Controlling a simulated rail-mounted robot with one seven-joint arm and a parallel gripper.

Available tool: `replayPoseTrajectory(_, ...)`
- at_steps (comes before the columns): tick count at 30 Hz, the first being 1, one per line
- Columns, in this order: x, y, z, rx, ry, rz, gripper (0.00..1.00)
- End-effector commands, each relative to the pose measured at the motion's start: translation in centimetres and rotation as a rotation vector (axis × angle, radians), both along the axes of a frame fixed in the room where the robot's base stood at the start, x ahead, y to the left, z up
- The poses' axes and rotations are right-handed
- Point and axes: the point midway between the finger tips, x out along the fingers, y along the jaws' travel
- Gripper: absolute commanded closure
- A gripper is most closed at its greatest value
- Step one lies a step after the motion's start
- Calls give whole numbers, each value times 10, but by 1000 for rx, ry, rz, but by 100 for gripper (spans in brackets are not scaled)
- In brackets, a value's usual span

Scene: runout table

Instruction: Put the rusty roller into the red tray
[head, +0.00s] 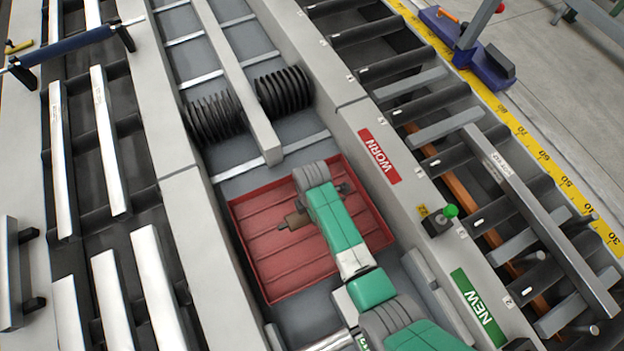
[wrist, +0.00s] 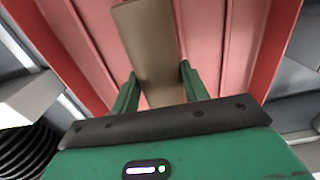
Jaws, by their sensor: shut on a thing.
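The red tray (head: 272,283) lies in the middle of the head view, with a ribbed floor and low walls. My gripper (wrist: 159,80) is over it, its green fingers on either side of the rusty roller (wrist: 150,40) in the wrist view. The roller is a dull brown cylinder. In the head view one brown end of it (head: 293,221) sticks out left of my arm, and my arm hides most of the rest. Red tray floor (wrist: 222,45) shows behind the roller in the wrist view. I cannot tell whether the roller touches the floor.
A red WORN label (head: 379,156) and a green NEW label (head: 478,309) mark the right ledge. A green button (head: 450,211) stands there. Roller tables flank both sides.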

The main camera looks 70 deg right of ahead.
Motion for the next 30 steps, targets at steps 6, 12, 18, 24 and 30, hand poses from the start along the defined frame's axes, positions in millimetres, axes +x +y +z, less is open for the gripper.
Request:
replayPoseTrajectory(6,1,0,-23,-1,-1,0,96)
replayPoseTrajectory(12,1,0,-20,-1,-1,0,96)
replayPoseTrajectory(18,0,0,-21,-1,-1,0,30)
replayPoseTrajectory(24,0,0,-21,1,1,0,30)
replayPoseTrajectory(30,0,0,13,-2,-2,0,30)
